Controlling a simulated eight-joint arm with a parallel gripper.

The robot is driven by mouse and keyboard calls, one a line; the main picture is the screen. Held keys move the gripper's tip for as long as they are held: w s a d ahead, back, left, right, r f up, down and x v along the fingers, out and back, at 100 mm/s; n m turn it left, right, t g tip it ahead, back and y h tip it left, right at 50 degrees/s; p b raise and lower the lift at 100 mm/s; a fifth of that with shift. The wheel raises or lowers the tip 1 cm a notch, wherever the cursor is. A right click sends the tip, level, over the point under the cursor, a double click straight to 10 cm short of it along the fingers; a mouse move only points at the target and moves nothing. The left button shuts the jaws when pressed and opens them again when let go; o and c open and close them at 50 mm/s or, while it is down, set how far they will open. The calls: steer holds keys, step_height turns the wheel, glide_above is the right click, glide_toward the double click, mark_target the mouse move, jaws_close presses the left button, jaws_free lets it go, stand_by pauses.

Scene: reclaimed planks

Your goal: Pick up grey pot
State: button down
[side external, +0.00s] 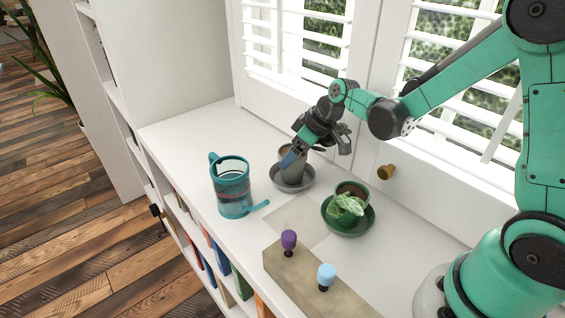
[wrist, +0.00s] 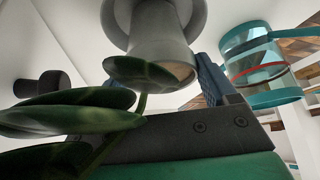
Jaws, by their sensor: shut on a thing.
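The grey pot (side external: 294,167) is at the middle of the white shelf top, in or just above a grey saucer (side external: 293,187). My gripper (side external: 291,158) reaches down from the upper right and is shut on the pot's upper wall, with a blue finger outside it. In the wrist view the pot (wrist: 160,32) appears in front of the grey saucer (wrist: 112,22). Dark green leaves (wrist: 75,118) hang across the lower left and hide part of the view. I cannot tell whether the pot is clear of the saucer.
A teal pitcher (side external: 232,190) stands left of the pot. A green saucer (side external: 348,232) with a leafy potted plant (side external: 347,205) is to the right. A wooden block with purple (side external: 288,239) and light blue (side external: 326,274) knobs is in front. Shuttered windows stand behind.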

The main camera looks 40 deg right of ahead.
step_height(320, 180, up, 22)
steer(key=shift+r, duration=0.15)
stand_by(0.6)
steer(key=m, duration=0.2)
glide_above(285, 148)
step_height(285, 148, down, 9)
steer(key=shift+m+h, duration=0.8)
steer(key=shift+h, duration=0.1)
steer(key=s+f, duration=0.1)
steer(key=f, duration=0.5)
steer(key=s+f, duration=0.1)
steer(key=f, duration=0.2)
steer(key=shift+s+f, duration=0.25)
steer(key=shift+s, duration=0.05)
steer(key=shift+s+f, duration=0.2)
steer(key=shift+f, duration=1.75)
